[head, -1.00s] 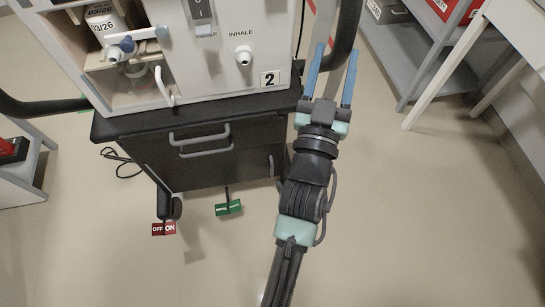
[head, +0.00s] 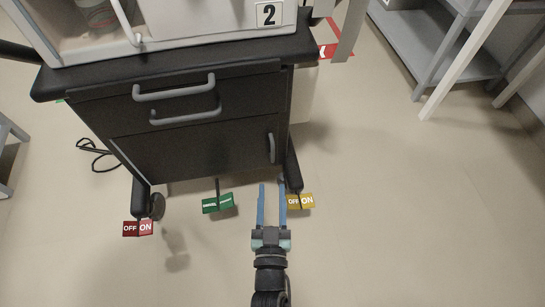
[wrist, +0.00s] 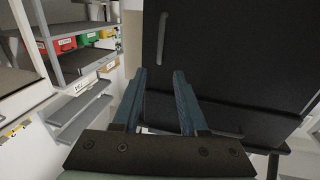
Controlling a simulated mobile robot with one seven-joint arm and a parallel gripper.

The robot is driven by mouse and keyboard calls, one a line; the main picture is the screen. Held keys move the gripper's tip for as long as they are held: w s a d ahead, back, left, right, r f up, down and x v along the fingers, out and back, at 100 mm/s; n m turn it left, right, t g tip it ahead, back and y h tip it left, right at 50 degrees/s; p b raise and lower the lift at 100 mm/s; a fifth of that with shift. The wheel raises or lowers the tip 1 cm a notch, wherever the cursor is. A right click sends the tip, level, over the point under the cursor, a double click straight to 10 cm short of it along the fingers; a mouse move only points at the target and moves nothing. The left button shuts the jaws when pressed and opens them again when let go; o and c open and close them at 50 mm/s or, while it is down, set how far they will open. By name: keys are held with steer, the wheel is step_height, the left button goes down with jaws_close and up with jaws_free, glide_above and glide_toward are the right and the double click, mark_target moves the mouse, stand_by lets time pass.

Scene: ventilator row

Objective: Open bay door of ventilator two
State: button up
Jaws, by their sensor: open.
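Ventilator two, marked by a "2" label (head: 269,14), stands on a black cart. The cart's lower front has a dark door (head: 195,150) that looks closed, with a short vertical grey handle (head: 272,148) near its right edge. In the wrist view a vertical handle (wrist: 162,38) shows on the dark panel (wrist: 225,50), beyond the fingertips. My gripper (head: 272,186) is open and empty, its two blue fingers pointing toward the cart. In the head view it appears just below the handle, apart from it. Both fingers also show in the wrist view (wrist: 160,72).
Two horizontal handles (head: 174,87) sit above the door. A grey shelf (head: 440,45) stands at the right. The floor (head: 400,220) right of the cart is clear.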

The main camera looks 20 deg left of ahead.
mark_target(273, 151)
steer(key=b+x, duration=0.4)
steer(key=x, duration=0.5)
steer(key=shift+w+a+f, duration=0.1)
steer(key=shift+w, duration=0.3)
steer(key=shift+w+a+b, duration=0.2)
steer(key=shift+w+b, duration=0.1)
steer(key=shift+w, duration=0.3)
jaws_close()
